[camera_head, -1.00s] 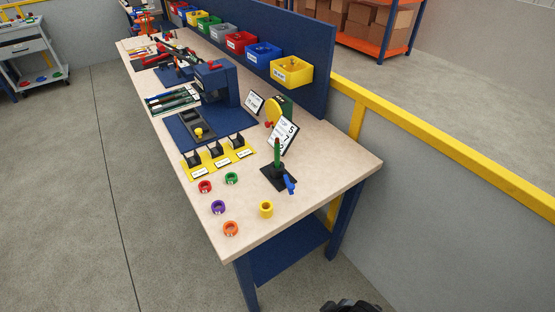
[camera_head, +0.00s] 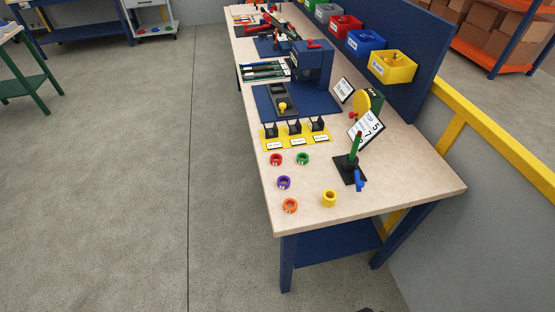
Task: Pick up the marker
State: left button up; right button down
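No object is clearly recognisable as a marker at this size. An upright green stick (camera_head: 356,145) with a reddish tip stands on a black square base (camera_head: 343,171) at the near right of the workbench. A small blue piece (camera_head: 359,181) is at the front edge of that base. I cannot tell whether either of these is the marker. Neither of my grippers is recognisable in the view; only a dark sliver shows at the bottom edge.
The wooden workbench (camera_head: 420,185) has clear room at its near right corner. Coloured rings, including a yellow one (camera_head: 329,198), lie left of the base. A tilted card (camera_head: 366,128) stands behind it. A yellow bin (camera_head: 392,67) hangs on the blue back panel. Open floor lies left.

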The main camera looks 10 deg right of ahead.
dwell(0.3)
jog(key=shift+c, duration=2.4)
grip_release()
jog(key=shift+w, duration=0.1)
